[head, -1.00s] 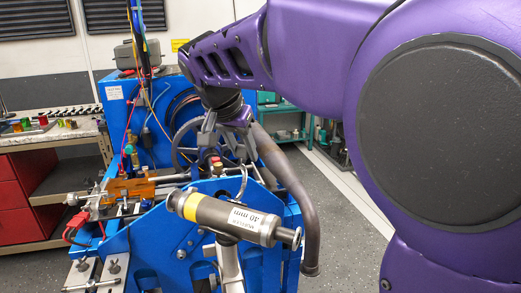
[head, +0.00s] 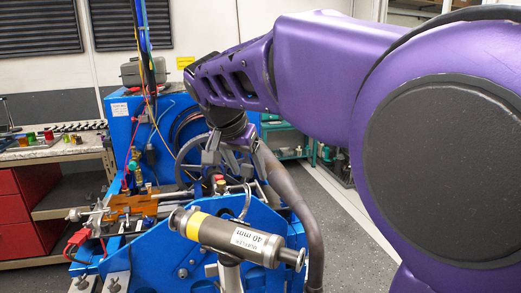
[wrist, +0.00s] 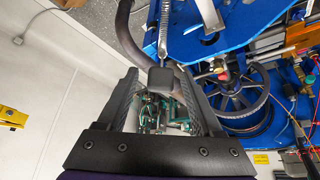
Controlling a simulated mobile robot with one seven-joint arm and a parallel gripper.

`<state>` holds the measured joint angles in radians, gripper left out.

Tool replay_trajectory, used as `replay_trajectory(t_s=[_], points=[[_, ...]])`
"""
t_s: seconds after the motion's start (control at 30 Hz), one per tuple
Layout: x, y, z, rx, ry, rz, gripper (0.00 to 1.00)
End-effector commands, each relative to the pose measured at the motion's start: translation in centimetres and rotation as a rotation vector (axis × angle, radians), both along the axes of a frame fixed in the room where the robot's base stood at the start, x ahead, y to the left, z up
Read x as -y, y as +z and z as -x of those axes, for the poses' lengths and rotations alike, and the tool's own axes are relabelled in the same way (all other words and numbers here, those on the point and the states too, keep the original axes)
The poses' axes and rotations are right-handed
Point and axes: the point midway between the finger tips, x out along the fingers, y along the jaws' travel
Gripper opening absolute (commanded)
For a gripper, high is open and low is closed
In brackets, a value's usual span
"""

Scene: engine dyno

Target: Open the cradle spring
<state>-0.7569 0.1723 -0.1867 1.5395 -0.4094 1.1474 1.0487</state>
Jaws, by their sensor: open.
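In the wrist view a thin coil spring (wrist: 163,35) runs down from the top edge, beside the blue plate. It ends in a dark square block (wrist: 162,77), which I take to be its handle. My gripper (wrist: 160,85) is open, with one black finger on each side of the block. There is a gap on both sides and no visible contact. How far the block lies below the fingertips I cannot tell. In the head view my gripper (head: 232,160) points down over the blue engine stand (head: 160,255); the spring is not clear there.
A bent dark exhaust pipe (head: 297,195) curves down close to my gripper's right. A spoked wheel (head: 195,155) is behind, left of my gripper. Open grey floor (head: 350,240) lies to the right.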

Motion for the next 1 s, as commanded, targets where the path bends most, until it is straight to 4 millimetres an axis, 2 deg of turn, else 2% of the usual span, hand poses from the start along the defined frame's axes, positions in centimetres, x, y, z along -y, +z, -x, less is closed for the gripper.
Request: replay_trajectory(t_s=[0.17, 0.6, 0.8, 1.0], points=[[-0.6, 2.6, 1.3, 0.003, 0.002, -0.003, 0.68], [-2.3, 11.7, 6.0, 0.004, 0.001, -0.003, 0.68], [-2.8, 14.1, 7.3, 0.002, 0.001, -0.001, 0.68], [-2.9, 14.9, 7.8, 0.001, 0.0, 0.0, 0.68]])
